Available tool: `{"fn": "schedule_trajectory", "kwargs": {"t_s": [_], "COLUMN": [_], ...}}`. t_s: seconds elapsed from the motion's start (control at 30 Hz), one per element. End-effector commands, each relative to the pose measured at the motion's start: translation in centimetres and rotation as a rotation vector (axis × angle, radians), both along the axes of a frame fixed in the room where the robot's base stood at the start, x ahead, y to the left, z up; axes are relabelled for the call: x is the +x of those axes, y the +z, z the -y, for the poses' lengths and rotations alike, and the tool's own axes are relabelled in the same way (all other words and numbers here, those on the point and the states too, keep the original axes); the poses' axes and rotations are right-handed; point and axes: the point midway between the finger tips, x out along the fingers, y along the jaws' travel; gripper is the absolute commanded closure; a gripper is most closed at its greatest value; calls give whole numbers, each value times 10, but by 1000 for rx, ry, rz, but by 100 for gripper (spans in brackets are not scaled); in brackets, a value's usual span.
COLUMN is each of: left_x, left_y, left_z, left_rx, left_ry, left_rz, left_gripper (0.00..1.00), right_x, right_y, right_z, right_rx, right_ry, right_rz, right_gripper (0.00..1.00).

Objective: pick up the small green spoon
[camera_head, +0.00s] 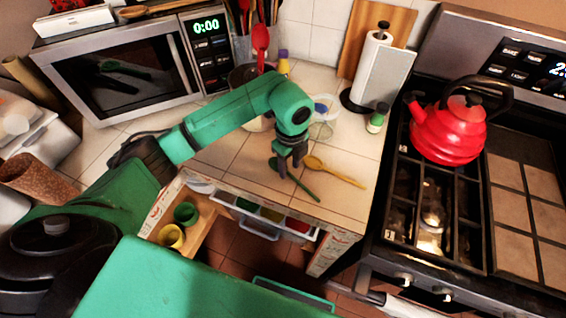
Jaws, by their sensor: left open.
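The small green spoon (304,187) lies on the tiled counter, its handle pointing down and to the right toward the counter's front edge. Its upper end is hidden behind my left gripper. My left gripper (281,169) is open and points down at the upper end of the spoon. I cannot tell whether the fingers touch the spoon. My right gripper is out of view.
A yellow wooden spoon (336,172) lies just right of the green spoon. Behind are a glass bowl (322,122), a green-capped jar (377,119) and a paper towel roll (380,69). A red kettle (447,134) stands on the stove. An open drawer (200,228) holds cups.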

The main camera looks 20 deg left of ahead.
Motion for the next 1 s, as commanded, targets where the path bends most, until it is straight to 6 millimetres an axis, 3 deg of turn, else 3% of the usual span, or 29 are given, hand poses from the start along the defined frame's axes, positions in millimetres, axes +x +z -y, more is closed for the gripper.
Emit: {"fn": "schedule_trajectory", "kwargs": {"t_s": [0.1,0.3,0.4,0.43,0.83,1.0], "left_x": [0,1,1,0,1,2], "left_y": [-13,-16,-16,-16,-13,5], "left_z": [0,0,0,0,0,0], "left_rx": [-1,-1,-1,-1,-2,-2], "left_ry": [0,-1,-1,-1,-1,-1], "left_rz": [0,3,3,3,2,7], "left_gripper": [54,54,92,100,100,100], "right_x": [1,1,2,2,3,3], "right_y": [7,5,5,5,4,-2], "right_z": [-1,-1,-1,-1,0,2], "right_rx": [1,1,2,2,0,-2], "right_ry": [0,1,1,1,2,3], "right_rz": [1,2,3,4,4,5], "right_gripper": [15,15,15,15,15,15]}}
